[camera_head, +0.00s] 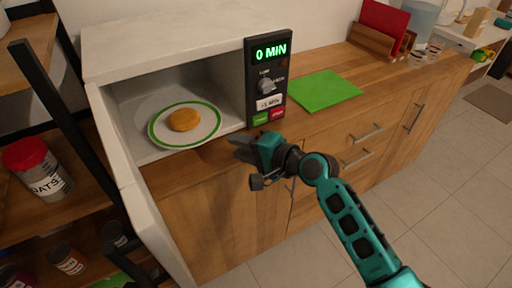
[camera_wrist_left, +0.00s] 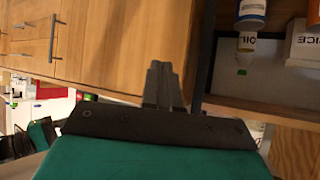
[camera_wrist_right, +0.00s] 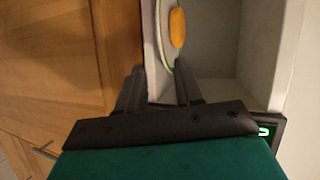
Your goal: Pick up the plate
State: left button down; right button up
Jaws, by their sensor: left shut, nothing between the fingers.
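The white plate with a green rim (camera_head: 207,128) lies inside the open white microwave, sticking out a little at its front edge. A round golden bun (camera_head: 185,120) sits on it. My right gripper (camera_head: 237,147) is in front of the microwave, right of the plate and apart from it. In the right wrist view its fingers (camera_wrist_right: 158,78) are spread and empty, with part of the plate (camera_wrist_right: 161,42) and the bun (camera_wrist_right: 177,27) beyond them. My left gripper (camera_wrist_left: 164,72) shows only in the left wrist view, with its fingers together and empty, facing wooden cabinet fronts.
The microwave's control panel (camera_head: 267,80) reads 0 MIN and stands right of the opening. A green board (camera_head: 324,90) lies on the wooden counter (camera_head: 340,65). A dark shelf post (camera_head: 70,110) and a jar with a red lid (camera_head: 38,170) are at the left.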

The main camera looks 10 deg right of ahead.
jog(key=shift+v, duration=2.4)
